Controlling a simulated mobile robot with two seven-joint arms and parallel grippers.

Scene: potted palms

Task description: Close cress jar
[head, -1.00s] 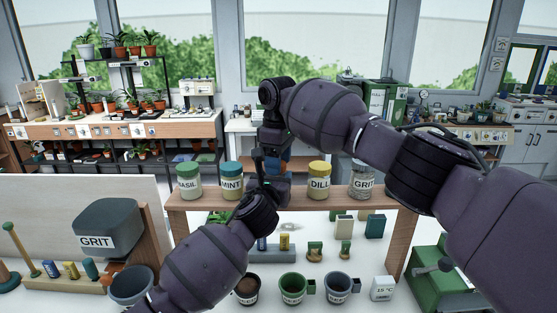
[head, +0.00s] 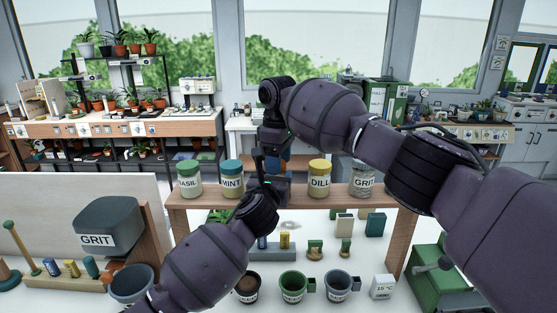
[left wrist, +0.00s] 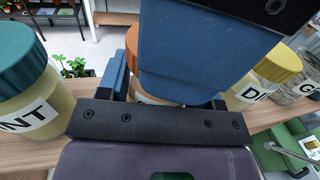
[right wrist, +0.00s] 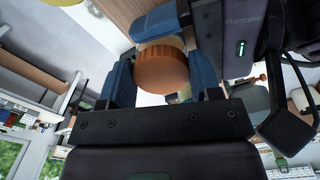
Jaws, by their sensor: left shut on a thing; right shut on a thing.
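The cress jar, its label hidden, has an orange ribbed lid (right wrist: 162,70) and shows in the left wrist view as a pale glass body (left wrist: 148,98) under the orange rim. In the head view my arms hide most of it, between the mint jar (head: 232,178) and the dill jar (head: 319,179). My left gripper (head: 268,188) is shut on the jar's body from the front. My right gripper (head: 272,162) comes from above and is shut on the lid, its blue fingers on either side. The lid sits at the jar's top; I cannot tell how tightly.
The jars stand along a wooden shelf (head: 405,194), with the basil jar (head: 189,180) at left and the grit jar (head: 363,180) at right. Below are several pots and a small white box (head: 382,287). A grit dispenser (head: 108,228) stands at left.

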